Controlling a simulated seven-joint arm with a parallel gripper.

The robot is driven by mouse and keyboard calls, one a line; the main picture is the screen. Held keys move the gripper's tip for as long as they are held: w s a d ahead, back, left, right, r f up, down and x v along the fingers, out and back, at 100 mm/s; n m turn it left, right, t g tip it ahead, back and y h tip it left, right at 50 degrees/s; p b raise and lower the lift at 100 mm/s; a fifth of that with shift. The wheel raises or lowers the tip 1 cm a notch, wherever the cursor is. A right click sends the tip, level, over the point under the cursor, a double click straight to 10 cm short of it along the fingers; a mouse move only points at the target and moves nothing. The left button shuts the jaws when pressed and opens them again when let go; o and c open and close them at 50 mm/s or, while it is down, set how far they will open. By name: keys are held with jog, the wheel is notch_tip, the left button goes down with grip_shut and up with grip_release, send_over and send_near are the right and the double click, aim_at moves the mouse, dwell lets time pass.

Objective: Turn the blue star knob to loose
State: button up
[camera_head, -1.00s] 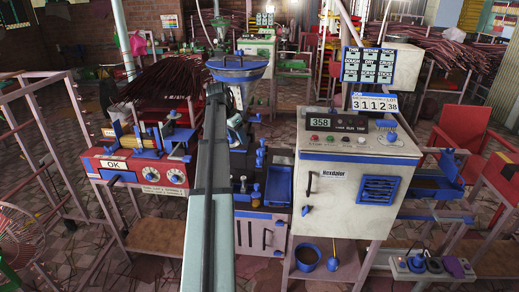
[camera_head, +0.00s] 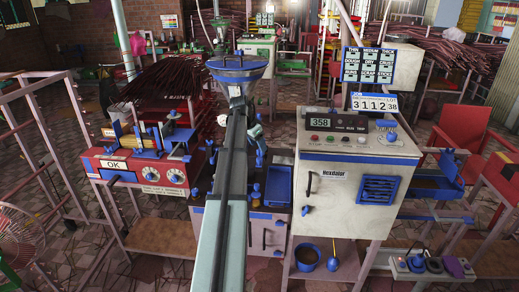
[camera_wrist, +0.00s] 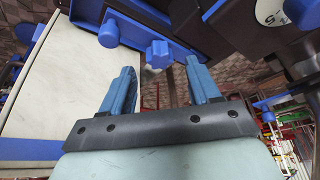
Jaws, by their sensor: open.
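The knob lies ahead of the gap and does not appear touched. A rounder blue knob (camera_wrist: 108,34) sits to its left. In the head view, my arm covers much of the central extruder, whose blue hopper (camera_head: 238,68) shows above. I cannot make out the star knob or its setting there.
A cream cabinet (camera_head: 340,190) stands right of the extruder; a pale panel (camera_wrist: 55,85) fills the wrist view's left. A dial (camera_wrist: 270,14) is at its upper right. A red machine (camera_head: 135,172) stands left. A blue tray (camera_head: 278,183) lies beside my arm.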

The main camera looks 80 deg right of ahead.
jog(key=shift+x, duration=1.65)
jog(key=c, duration=1)
